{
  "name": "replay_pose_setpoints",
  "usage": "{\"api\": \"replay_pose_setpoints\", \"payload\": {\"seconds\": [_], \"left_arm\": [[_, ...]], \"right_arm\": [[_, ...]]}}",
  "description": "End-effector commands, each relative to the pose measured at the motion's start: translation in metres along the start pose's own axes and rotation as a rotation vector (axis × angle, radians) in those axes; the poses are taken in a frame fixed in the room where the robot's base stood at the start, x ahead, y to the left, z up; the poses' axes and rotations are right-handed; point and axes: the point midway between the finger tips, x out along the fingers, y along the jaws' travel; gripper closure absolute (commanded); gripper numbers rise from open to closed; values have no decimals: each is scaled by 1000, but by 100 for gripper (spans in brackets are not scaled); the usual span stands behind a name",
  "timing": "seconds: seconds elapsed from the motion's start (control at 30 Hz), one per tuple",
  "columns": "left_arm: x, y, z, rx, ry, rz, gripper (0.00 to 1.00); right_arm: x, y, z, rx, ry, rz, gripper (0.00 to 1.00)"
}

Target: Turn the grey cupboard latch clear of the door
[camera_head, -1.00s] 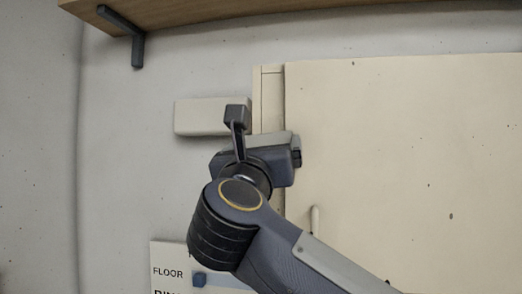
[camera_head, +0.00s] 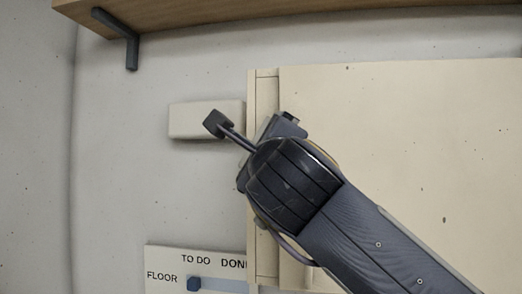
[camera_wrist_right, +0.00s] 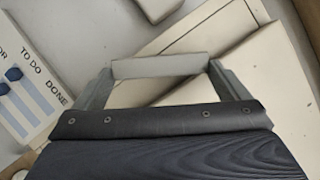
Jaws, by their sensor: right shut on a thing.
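The cream cupboard door (camera_head: 410,150) is shut, with its frame strip (camera_head: 262,95) along the left edge. My right gripper (camera_wrist_right: 162,74) has one finger at each end of the grey latch (camera_wrist_right: 155,67), a flat bar, and is shut on it. In the wrist view the latch lies across between the fingertips, in front of the cream cupboard. In the head view my right wrist and forearm cover the latch, so whether it still overlaps the door cannot be told there. My left gripper is not in view.
A cream box (camera_head: 195,120) is on the wall left of the frame. A wooden shelf (camera_head: 230,12) with a dark bracket (camera_head: 130,45) runs above. A TO DO/DONE board (camera_head: 170,262) with a blue slider (camera_head: 194,284) hangs at lower left. The wall between is clear.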

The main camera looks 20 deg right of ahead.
Motion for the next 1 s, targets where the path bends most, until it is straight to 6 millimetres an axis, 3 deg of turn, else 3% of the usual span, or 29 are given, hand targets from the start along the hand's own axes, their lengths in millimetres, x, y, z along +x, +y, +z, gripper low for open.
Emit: {"api": "replay_pose_setpoints", "payload": {"seconds": [0.5, 1.0], "left_arm": [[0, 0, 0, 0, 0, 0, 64], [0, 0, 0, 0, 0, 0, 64]], "right_arm": [[0, -5, 3, -386, -3, 165, 28], [1, -7, 3, -522, -1, 217, 28]]}}
